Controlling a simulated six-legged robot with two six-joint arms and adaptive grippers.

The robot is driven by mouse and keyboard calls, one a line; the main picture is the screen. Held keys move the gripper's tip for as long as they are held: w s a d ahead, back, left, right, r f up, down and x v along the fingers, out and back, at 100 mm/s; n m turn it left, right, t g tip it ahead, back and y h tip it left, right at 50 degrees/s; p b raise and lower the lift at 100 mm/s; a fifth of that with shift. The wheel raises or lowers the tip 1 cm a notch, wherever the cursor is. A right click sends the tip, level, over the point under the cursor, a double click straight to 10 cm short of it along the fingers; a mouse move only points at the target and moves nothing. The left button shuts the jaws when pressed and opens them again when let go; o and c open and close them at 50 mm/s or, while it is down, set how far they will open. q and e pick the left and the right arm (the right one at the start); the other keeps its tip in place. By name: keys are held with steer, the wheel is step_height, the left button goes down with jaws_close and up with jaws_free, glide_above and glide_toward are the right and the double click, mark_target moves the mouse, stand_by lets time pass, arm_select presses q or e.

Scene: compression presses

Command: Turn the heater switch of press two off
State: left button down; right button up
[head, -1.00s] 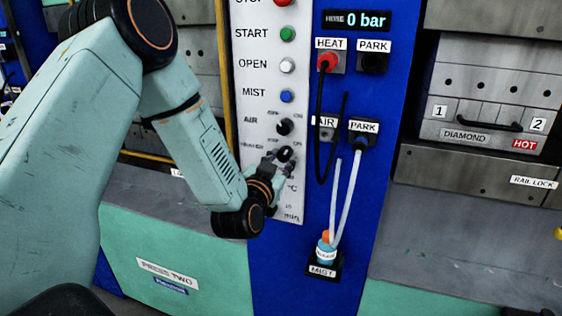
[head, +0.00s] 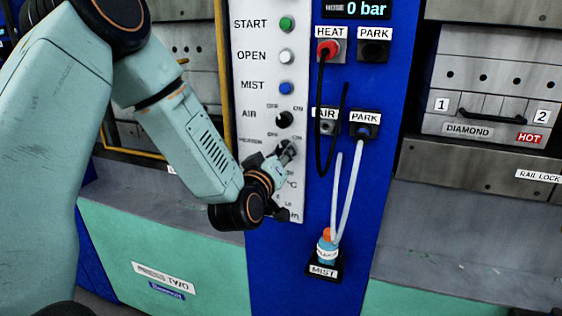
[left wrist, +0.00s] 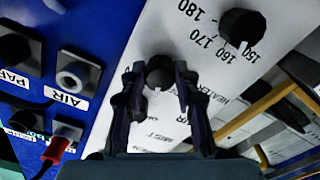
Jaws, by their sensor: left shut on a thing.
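The control panel of press two (head: 250,175) is a tall white strip with buttons and black knobs. The heater switch, a small black knob below the AIR knob (head: 284,119), is mostly hidden by my left gripper (head: 287,151) in the head view. In the left wrist view, the heater switch (left wrist: 159,72) sits between the two dark fingers of my left gripper (left wrist: 158,82), which is shut on it. The switch's pointer direction cannot be made out. My right gripper is not in view.
A temperature dial (left wrist: 243,27) with numbers is close to the gripper. Right of the panel are a red HEAT plug (head: 327,48), hanging black and white hoses and a blue MIST bottle (head: 327,247). A yellow rail (head: 224,80) runs along the panel's left edge.

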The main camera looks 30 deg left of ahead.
arm_select(q)
steer(key=shift+n+b, duration=0.6)
steer(key=shift+n, duration=0.9)
steer(key=c, duration=1)
jaws_free()
steer(key=shift+r, duration=0.1)
steer(key=shift+v, duration=3.75)
